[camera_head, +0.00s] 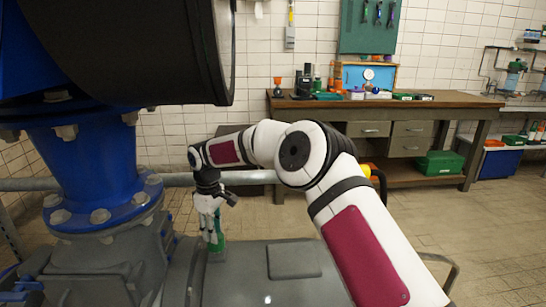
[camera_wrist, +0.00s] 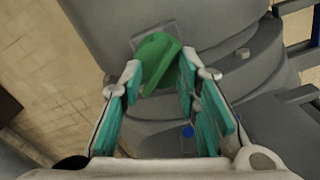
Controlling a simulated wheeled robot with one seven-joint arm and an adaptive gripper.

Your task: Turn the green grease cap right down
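The green grease cap (camera_wrist: 158,60) shows in the wrist view near the top middle, with a raised bar across it that runs at a slant. In the head view the green cap (camera_head: 216,238) stands on the grey machine casing, just below my fingers. My gripper (camera_wrist: 160,76) has its two teal-padded fingers apart, one on each side of the cap. It also shows in the head view (camera_head: 210,212), pointing down over the cap. The fingers appear open around the bar; whether either touches the cap is hard to tell. The cap's underside is hidden.
A blue flanged pipe (camera_head: 95,165) and a large dark round housing (camera_head: 130,50) stand close at the left. A grey horizontal pipe (camera_head: 255,177) runs behind my gripper. A wooden workbench (camera_head: 430,101) stands at the back wall. The floor at the right is clear.

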